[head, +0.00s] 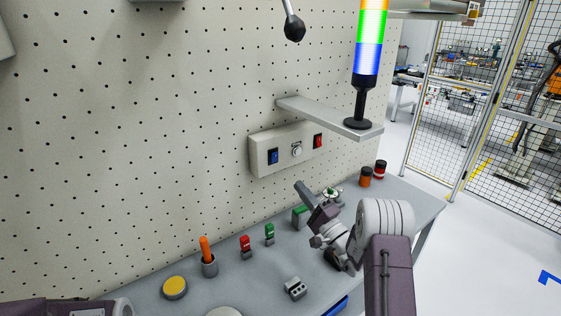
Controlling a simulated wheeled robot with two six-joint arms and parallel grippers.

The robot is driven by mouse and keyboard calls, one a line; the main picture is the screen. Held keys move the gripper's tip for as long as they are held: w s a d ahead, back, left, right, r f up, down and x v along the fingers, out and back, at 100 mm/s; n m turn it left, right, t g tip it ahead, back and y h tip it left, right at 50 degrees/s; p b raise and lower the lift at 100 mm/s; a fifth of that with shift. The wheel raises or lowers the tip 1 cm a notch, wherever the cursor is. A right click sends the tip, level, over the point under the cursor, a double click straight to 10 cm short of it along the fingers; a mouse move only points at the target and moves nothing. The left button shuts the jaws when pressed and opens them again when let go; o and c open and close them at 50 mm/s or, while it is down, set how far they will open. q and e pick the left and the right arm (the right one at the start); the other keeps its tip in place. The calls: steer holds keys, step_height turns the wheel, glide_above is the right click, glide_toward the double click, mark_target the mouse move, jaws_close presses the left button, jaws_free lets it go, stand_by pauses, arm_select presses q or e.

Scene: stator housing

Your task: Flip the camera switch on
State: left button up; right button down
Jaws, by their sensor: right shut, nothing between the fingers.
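A beige switch box (265,155) is fixed to the pegboard wall. It has a blue rocker switch (273,157) on the left, a small round white knob (297,151) in the middle and a red rocker switch (318,141) on the right. No readable label tells which one is the camera switch. My right gripper (301,188) is shut and empty, below the box and apart from it, above the bench. My left arm shows only at the bottom left corner, and its fingers are out of the picture.
The grey bench (245,280) holds a yellow round button (175,287), an orange-handled tool in a cup (209,266), red and green parts, a grey block (296,288) and two jars at the right. A shelf (330,117) with a lit signal tower (369,45) juts out above the box.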

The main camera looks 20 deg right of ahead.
mark_target(276, 155)
steer(key=p+x, duration=0.2)
steer(key=x, duration=0.3)
steer(key=p+x, duration=0.1)
steer(key=x, duration=0.5)
steer(key=shift+w+a+r+p, duration=0.15)
steer(key=shift+r+p, duration=0.15)
steer(key=shift+p, duration=0.1)
steer(key=shift+w, duration=0.1)
